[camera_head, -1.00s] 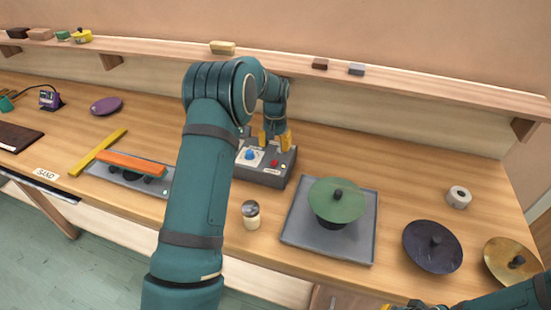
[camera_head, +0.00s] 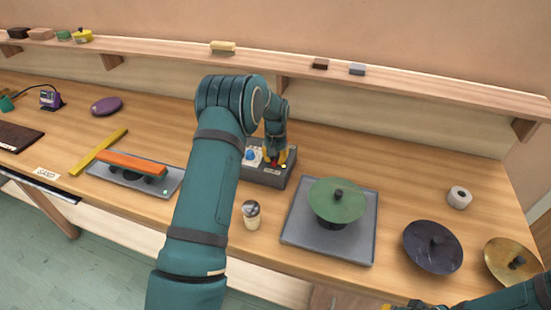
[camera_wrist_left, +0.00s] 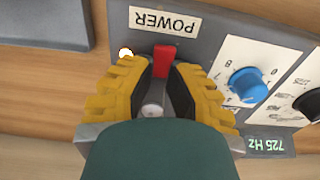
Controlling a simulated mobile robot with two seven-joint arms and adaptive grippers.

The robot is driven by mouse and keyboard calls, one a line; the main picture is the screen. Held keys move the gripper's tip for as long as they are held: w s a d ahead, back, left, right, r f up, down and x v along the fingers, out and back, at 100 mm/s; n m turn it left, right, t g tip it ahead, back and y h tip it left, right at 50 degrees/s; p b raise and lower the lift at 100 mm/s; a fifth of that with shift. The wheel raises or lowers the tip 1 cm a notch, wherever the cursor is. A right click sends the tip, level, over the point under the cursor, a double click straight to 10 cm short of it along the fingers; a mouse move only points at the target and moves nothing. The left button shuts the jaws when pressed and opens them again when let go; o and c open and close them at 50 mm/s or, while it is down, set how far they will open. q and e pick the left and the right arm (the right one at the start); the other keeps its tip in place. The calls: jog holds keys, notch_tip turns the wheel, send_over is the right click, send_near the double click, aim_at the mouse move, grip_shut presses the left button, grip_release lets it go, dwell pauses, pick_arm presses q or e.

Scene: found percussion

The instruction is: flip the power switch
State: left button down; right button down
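The grey control box (camera_head: 262,178) stands on the bench near its back edge. In the left wrist view it has a POWER label (camera_wrist_left: 165,21), a red power switch (camera_wrist_left: 163,60) and a small white lamp (camera_wrist_left: 126,52). My left gripper (camera_head: 275,160) is down at the box, its yellow fingers (camera_wrist_left: 165,72) on either side of the red switch. The gap between them is narrow; whether they press on the switch I cannot tell. Only a yellow tip of my right gripper (camera_head: 390,307) shows at the bottom edge of the head view.
A blue knob (camera_wrist_left: 248,85) sits beside the switch on the box. A shaker (camera_head: 251,215), a green disc (camera_head: 338,199) on a grey plate (camera_head: 300,230), and an orange bar (camera_head: 131,163) stand nearer the front. A shelf (camera_head: 420,83) runs above.

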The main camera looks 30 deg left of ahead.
aim_at(271, 171)
dwell(0.3)
pick_arm(q)
jog(key=t+b, duration=0.1)
jog(key=b, duration=0.1)
jog(key=t+b, duration=0.1)
jog(key=b, duration=0.1)
jog(key=shift+s+d+f+t+y+b, duration=0.1)
jog(key=shift+s+f+t+y+b, duration=0.1)
jog(key=shift+s+t+y+b, duration=0.15)
jog(key=shift+r+t+b, duration=0.2)
jog(key=shift+t+b, duration=0.25)
jog(key=shift+b, duration=0.1)
jog(key=c, duration=0.9)
grip_release()
jog(key=shift+r, duration=0.15)
jog(key=v, duration=1.1)
jog(key=shift+s+r, duration=0.15)
jog(key=shift+r, duration=0.25)
